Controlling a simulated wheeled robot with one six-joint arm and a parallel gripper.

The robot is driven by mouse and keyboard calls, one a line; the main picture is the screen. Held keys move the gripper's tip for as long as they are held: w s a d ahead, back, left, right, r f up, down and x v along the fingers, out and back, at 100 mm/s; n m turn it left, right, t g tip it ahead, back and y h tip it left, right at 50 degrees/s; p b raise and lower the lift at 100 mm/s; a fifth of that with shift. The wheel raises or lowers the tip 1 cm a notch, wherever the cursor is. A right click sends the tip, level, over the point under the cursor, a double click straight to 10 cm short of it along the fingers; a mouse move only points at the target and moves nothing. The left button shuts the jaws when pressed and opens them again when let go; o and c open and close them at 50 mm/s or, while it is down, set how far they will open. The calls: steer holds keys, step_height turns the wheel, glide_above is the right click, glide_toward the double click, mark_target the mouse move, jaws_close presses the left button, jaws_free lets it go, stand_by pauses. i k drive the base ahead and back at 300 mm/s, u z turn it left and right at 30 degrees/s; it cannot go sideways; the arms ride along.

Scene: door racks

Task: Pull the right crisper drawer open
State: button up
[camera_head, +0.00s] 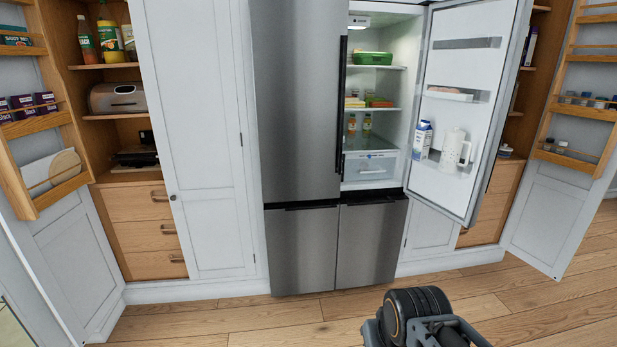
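The stainless steel fridge (295,110) stands in the middle, with its right door (458,105) swung open to the right and its left door shut. The crisper drawer (371,168) is a pale, translucent front at the bottom of the open right compartment, under the lowest shelf. It looks pushed in. A small blue mark shows just above it. The inside of the left compartment is hidden behind the shut door. Part of my arm shows at the bottom edge, on the floor side in front of the fridge and well away from the drawer. My gripper's fingers do not show.
The open door holds a milk carton (422,139) and a white jug (453,150) low on its inside, right of the crisper. Two steel lower fronts (370,243) are shut. Open pantry racks flank both sides. The wooden floor (260,318) before the fridge is clear.

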mark_target(360, 157)
steer(key=i, duration=2.8)
steer(key=z, duration=0.75)
steer(key=i, duration=0.45)
steer(key=u, duration=0.05)
